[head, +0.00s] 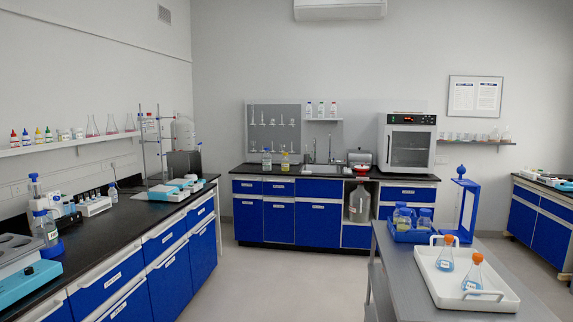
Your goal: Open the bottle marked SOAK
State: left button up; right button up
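I cannot read the word SOAK on any bottle from here. Clear bottles with blue caps stand in a blue crate (400,235) on the grey table (391,263) at the right. A clear blue-capped bottle (46,231) stands on the left bench, and a small blue-capped bottle (113,193) is further back on it. Two more bottles, one clear (266,160) and one yellowish (285,162), stand on the far bench. Neither of my grippers is in view.
A white tray (447,290) with two orange-stoppered flasks (445,260) is on the grey table, beside a blue frame (466,205). The black left bench (120,222) carries instruments and a stand. An oven (408,145) sits on the far bench. The middle floor (290,280) is clear.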

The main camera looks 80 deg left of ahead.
aim_at(285, 161)
jog(key=u, duration=2.8)
jog(key=i+u, duration=0.2)
jog(key=i, duration=4.05)
jog(key=i+z, duration=0.1)
jog(key=i, duration=0.55)
jog(key=i+j, duration=0.2)
jog(key=i, duration=0.45)
jog(key=i+j+z, duration=0.15)
jog(key=i, duration=0.5)
